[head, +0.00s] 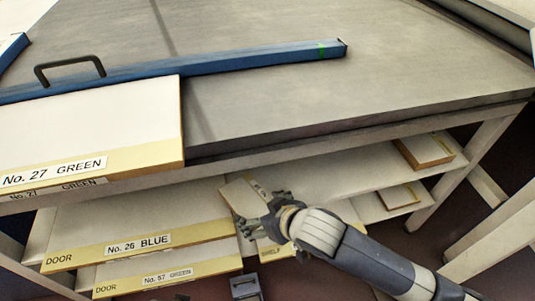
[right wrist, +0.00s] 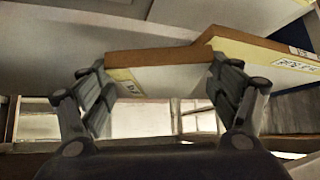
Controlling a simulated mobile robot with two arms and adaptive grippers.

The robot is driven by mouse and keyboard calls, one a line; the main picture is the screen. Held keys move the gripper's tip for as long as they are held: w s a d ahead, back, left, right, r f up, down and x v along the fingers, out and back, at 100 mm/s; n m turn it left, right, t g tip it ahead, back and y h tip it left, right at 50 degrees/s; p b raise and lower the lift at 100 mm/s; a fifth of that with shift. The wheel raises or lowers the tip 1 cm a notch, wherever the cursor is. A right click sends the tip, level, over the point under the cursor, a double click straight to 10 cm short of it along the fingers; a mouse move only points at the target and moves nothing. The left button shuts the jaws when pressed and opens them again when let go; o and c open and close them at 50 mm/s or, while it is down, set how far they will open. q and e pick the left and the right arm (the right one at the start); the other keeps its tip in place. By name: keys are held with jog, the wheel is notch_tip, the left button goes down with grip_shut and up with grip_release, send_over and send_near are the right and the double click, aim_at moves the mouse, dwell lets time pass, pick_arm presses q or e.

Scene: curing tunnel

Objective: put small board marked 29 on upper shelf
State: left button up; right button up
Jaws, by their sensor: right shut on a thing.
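My right gripper (head: 268,207) is shut on a small pale board (head: 240,194) with a brown edge, at the front of the upper shelf (head: 330,172) under the worktop. In the right wrist view the fingers of the right gripper (right wrist: 160,84) stand on both sides of the small board (right wrist: 155,58). Its label is mostly hidden behind a finger, so I cannot read its number. I cannot tell whether it touches the shelf. My left gripper is not in view.
A large board marked No. 27 GREEN (head: 90,125) overhangs the worktop (head: 330,80) at the left. A board marked No. 26 BLUE (head: 140,228) lies left of my right gripper, above one marked No. 57 GREEN (head: 170,275). A small board (head: 424,151) lies at the right.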

jog(key=w+d+b, duration=0.1)
jog(key=w+d, duration=0.1)
jog(key=w, duration=0.2)
jog(key=w+d+f, duration=0.1)
jog(key=w+d, duration=0.2)
jog(key=w, duration=0.1)
jog(key=w+d+b, duration=0.1)
jog(key=w+d, duration=0.1)
jog(key=w, duration=0.3)
jog(key=shift+d+f+b, duration=0.15)
jog(key=shift+d+b, duration=0.15)
jog(key=shift+d, duration=0.05)
notch_tip(320, 180, down, 3)
jog(key=shift+f+b, duration=0.1)
jog(key=shift+b, duration=0.5)
jog(key=shift+f, duration=0.15)
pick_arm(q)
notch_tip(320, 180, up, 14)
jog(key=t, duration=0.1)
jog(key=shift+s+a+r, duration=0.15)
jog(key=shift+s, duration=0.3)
pick_arm(e)
jog(key=shift+f, duration=0.15)
jog(key=o, duration=1.1)
